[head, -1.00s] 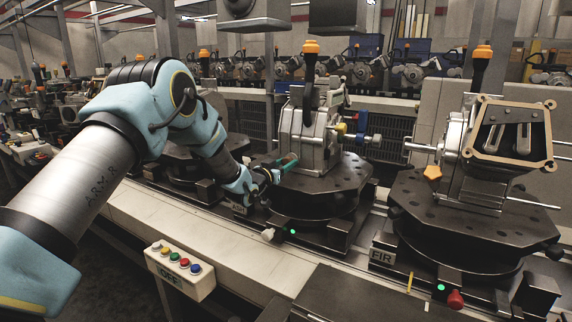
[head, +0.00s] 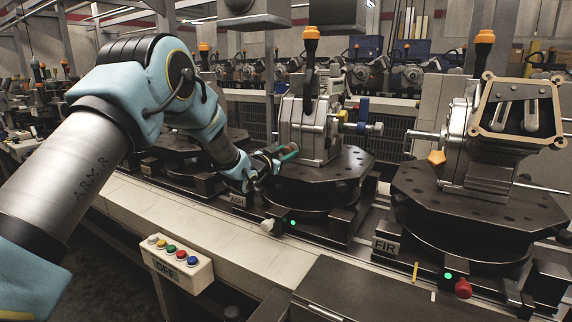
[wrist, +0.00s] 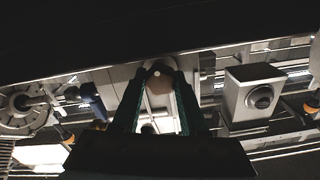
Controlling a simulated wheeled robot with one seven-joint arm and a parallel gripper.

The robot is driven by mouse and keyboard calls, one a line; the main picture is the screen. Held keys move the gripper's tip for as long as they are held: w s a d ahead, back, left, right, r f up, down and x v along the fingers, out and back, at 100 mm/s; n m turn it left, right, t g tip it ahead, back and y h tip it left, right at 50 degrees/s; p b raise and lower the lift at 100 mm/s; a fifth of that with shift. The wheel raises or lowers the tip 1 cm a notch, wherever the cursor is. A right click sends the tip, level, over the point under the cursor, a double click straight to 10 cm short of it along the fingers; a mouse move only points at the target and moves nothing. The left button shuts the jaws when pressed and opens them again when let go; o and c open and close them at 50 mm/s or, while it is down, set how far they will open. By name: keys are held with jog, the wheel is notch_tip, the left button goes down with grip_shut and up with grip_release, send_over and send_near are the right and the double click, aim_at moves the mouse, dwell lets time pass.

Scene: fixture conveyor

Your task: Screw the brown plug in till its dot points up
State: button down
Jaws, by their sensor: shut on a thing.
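My gripper (head: 271,166) reaches in from the left over the turntable (head: 345,172) of the middle fixture, its teal fingers by the fixture's left face. In the wrist view the two fingers of my gripper (wrist: 159,92) are shut on the brown plug (wrist: 160,83), seen as a rounded brown piece between the fingertips. A small pale dot (wrist: 156,73) shows near the plug's top in that picture. In the head view the plug cannot be made out. The grey metal fixture (head: 303,130) stands upright; whether the plug sits in its hole cannot be told.
A button box (head: 179,265) marked OFF is on the conveyor's front edge. The FIR fixture (head: 480,150) with a tan-framed plate stands at right. Orange-topped posts (head: 311,34) rise behind the fixtures. A green light (head: 293,222) glows below the middle turntable.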

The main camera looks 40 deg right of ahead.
jog(key=m+b, duration=0.2)
jog(key=b, duration=0.1)
jog(key=m+b, duration=0.2)
jog(key=b, duration=0.2)
jog(key=shift+f+m, duration=0.4)
jog(key=m+b, duration=0.4)
jog(key=b, duration=0.2)
jog(key=shift+m+b, duration=0.3)
jog(key=m+b, duration=0.4)
jog(key=b, duration=0.2)
jog(key=m+b, duration=0.9)
jog(key=shift+m+b, duration=0.3)
jog(key=shift+b, duration=0.1)
jog(key=m+b, duration=0.8)
jog(key=m, duration=0.1)
jog(key=shift+m, duration=0.4)
jog(key=shift+r+m+b, duration=0.15)
jog(key=shift+m+b, duration=0.95)
jog(key=shift+m, duration=0.7)
